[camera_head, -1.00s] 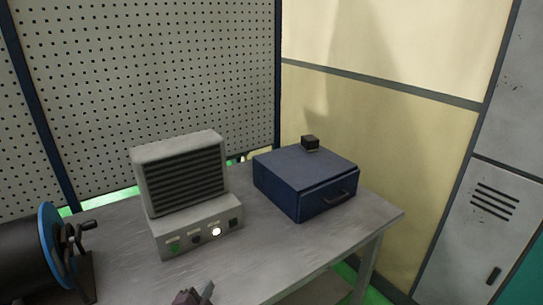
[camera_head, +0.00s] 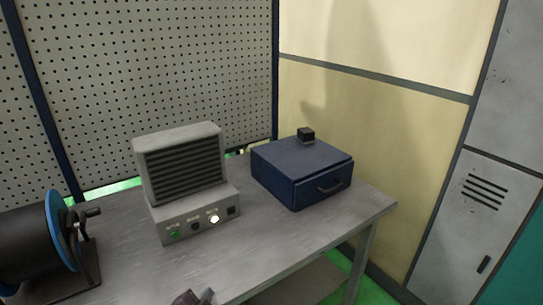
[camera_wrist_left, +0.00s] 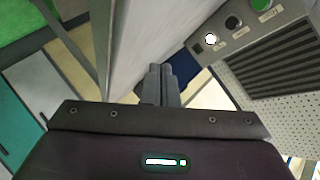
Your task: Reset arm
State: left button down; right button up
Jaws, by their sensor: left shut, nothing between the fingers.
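My left gripper (camera_head: 205,297) shows only at the bottom edge of the head view, low in front of the grey table (camera_head: 300,250). In the left wrist view its two fingers (camera_wrist_left: 160,84) are together, shut with nothing between them. It is apart from everything on the table. My right gripper is in neither view.
A grey control box (camera_head: 187,180) with a slatted front, knobs and a lit white button stands on the table. A blue drawer box (camera_head: 302,172) with a small black block (camera_head: 306,135) on top is right of it. A black spool (camera_head: 28,243) stands left. The table's front right is clear.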

pick_arm(q)
jog(key=s+a+r+n+g+y, duration=0.1)
jog(key=s+r+n+g, duration=0.3)
jog(key=s, duration=0.8)
jog(key=s+a+r+n+g+y, duration=0.15)
jog(key=s+n+g, duration=0.35)
jog(key=s, duration=0.6)
notch_tip(320, 180, down, 30)
jog(key=s+g, duration=0.2)
jog(key=s+a+f, duration=0.1)
jog(key=s+f, duration=0.8)
jog(key=s+a+f+g+b, duration=0.1)
jog(key=s+a+f, duration=0.1)
jog(key=s+f, duration=0.8)
jog(key=shift+s+a, duration=0.25)
jog(key=shift+s, duration=0.05)
